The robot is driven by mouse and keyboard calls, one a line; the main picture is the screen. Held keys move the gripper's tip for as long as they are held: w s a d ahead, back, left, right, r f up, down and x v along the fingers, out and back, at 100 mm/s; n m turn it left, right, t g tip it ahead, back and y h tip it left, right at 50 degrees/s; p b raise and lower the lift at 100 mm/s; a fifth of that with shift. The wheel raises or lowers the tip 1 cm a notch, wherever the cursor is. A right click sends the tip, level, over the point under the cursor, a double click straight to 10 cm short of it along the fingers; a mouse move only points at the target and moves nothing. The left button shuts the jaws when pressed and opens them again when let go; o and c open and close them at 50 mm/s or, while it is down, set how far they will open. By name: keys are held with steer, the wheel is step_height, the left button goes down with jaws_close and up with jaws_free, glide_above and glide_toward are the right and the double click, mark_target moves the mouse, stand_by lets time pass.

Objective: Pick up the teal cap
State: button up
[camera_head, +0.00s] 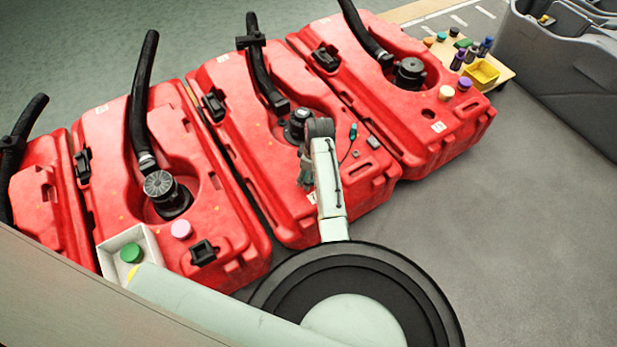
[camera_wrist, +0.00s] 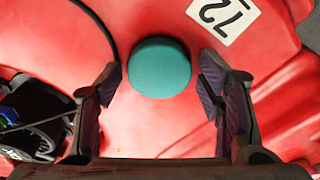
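My gripper (camera_wrist: 161,82) is open, with one finger on each side of the cap and a gap on both sides. Nothing is held. How far the fingertips are above the tank is hard to tell. In the head view my gripper (camera_head: 305,176) is over the front part of the middle red tank (camera_head: 235,95). I cannot make out the cap there; my arm and gripper seem to hide it.
A black hose (camera_head: 262,75) and dark fitting (camera_head: 298,122) rise beside my arm. A small teal plug (camera_head: 353,131) on a cable lies nearby. A white box (camera_head: 148,240) holds a green cap (camera_head: 131,252). A yellow tray (camera_head: 481,74) stands at upper right among several small caps.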

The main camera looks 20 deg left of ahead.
steer(key=c, duration=0.7)
steer(key=shift+r, duration=0.1)
steer(key=shift+r, duration=0.3)
steer(key=r, duration=0.2)
steer(key=shift+s+a+r, duration=0.1)
steer(key=shift+s+r, duration=0.25)
steer(key=s+a+r, duration=0.1)
steer(key=s+r, duration=0.1)
steer(key=s, duration=1.3)
steer(key=shift+a+b, duration=0.3)
steer(key=shift+b, duration=0.1)
steer(key=shift+r+p, duration=0.9)
steer(key=shift+p, duration=0.25)
steer(key=shift+r+p, duration=2.35)
steer(key=shift+p, duration=0.3)
